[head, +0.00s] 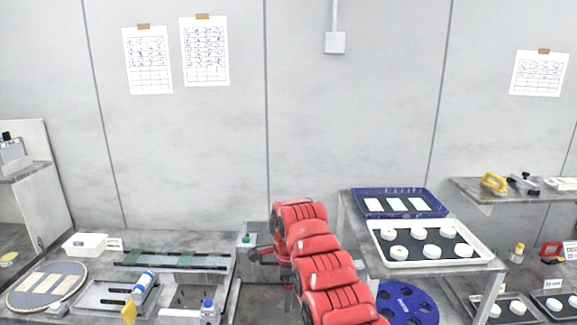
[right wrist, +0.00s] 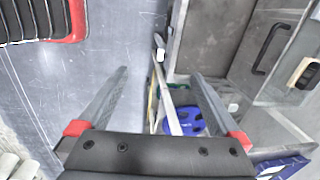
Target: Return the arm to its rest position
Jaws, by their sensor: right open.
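My red right arm (head: 318,262) rises from the bottom middle of the head view and bends at the top in front of the back wall. My left arm and gripper are not in view.
A metal stand carries a white tray (head: 379,254) of white pucks and a blue tray (head: 369,207). A blue disc (head: 424,309) lies low beside the arm.

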